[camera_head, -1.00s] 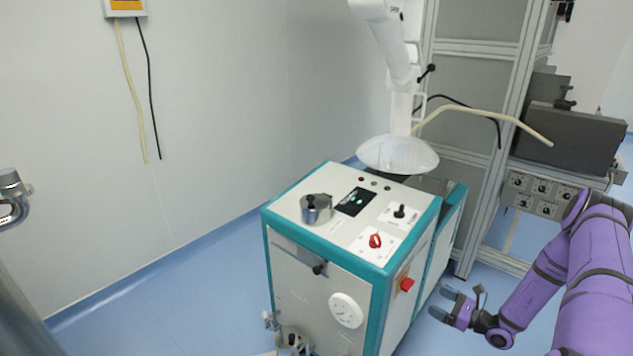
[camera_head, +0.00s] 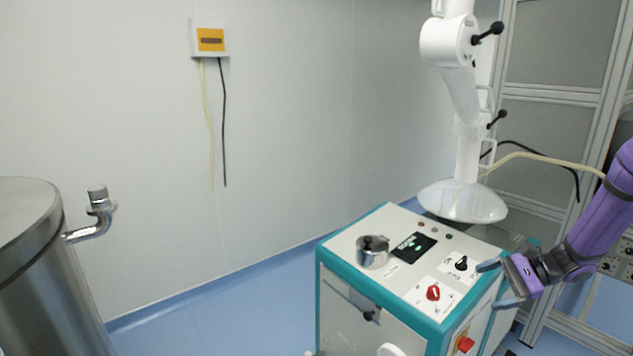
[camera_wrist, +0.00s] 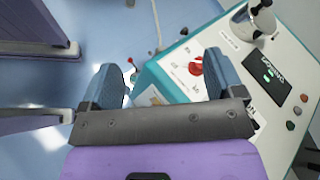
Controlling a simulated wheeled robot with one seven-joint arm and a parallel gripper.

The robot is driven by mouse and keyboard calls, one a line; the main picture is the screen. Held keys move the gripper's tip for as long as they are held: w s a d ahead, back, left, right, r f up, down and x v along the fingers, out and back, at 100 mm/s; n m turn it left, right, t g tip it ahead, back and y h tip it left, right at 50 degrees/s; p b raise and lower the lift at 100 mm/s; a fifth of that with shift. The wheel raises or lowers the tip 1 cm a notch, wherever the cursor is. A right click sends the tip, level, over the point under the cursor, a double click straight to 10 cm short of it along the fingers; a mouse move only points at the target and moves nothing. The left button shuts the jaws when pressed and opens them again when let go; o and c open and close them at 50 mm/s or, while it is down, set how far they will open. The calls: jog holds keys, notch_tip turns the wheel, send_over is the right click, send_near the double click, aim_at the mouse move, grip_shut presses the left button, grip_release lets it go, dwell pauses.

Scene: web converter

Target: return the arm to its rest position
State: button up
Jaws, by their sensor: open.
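My purple arm (camera_head: 600,215) reaches in from the right edge of the head view. My gripper (camera_head: 500,285) is at the right side of the teal-and-white machine cabinet (camera_head: 338,290), close to its top edge; I cannot tell whether it touches. Its two grey fingers are spread apart with nothing between them. In the wrist view the fingers of my gripper (camera_wrist: 165,82) are apart, with the cabinet's edge and the blue floor beyond them.
The cabinet top holds a metal pot (camera_head: 373,253), a red knob (camera_head: 433,293) and a black knob (camera_head: 461,263). A white lamp-like arm (camera_head: 463,202) hangs above it. A steel vessel (camera_head: 40,270) stands at left. Blue floor (camera_head: 230,315) lies open between.

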jog(key=s+a+r+n+g+h, duration=0.1)
jog(key=s+a+r+n+h, duration=0.3)
jog(key=r, duration=0.5)
jog(key=s+a+r+n+g+h, duration=0.1)
jog(key=s+a+r+n+h, duration=0.3)
jog(key=s+r, duration=0.4)
jog(key=s+a+r+n+t+h, duration=0.1)
jog(key=s+r+n+t+h, duration=0.1)
jog(key=s+r, duration=0.3)
jog(key=s+a+r+n+t+h, duration=0.2)
jog(key=s+r, duration=0.4)
jog(key=s, duration=0.5)
jog(key=shift+n+t+h, duration=0.3)
jog(key=shift+n+t, duration=0.3)
jog(key=shift+n, duration=0.4)
